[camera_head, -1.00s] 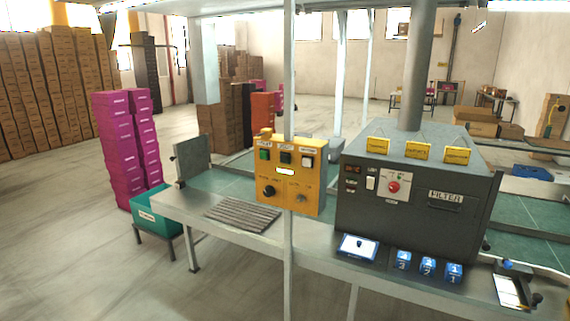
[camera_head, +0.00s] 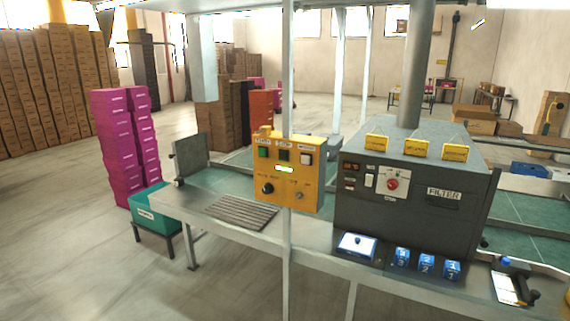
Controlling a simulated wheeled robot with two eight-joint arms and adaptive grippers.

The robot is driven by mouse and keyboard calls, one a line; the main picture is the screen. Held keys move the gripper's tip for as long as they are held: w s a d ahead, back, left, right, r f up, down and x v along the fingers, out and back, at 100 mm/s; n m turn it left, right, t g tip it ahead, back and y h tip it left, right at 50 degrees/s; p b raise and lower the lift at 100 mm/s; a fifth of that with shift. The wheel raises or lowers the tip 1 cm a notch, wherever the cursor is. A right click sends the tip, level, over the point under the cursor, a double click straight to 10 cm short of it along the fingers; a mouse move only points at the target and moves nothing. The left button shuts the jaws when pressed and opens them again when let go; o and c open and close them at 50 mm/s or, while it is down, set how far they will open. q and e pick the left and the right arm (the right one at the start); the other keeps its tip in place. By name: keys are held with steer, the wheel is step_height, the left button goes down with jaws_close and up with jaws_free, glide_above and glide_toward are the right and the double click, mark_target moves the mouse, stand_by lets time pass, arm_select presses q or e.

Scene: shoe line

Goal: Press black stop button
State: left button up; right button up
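A yellow control box (camera_head: 290,173) stands upright on the steel work table, behind a thin white post. Its top row holds a green button (camera_head: 263,152), a black stop button (camera_head: 285,156) in the middle and a white button (camera_head: 306,159) on the right, each under a small label. Neither of my grippers shows in the head view.
A dark grey filter machine (camera_head: 412,195) with a red button and a tall pipe stands right of the control box. Blue numbered blocks (camera_head: 427,264) and a blue-white tray (camera_head: 357,245) lie in front of it. A teal bin (camera_head: 151,208) and pink boxes (camera_head: 125,148) stand left.

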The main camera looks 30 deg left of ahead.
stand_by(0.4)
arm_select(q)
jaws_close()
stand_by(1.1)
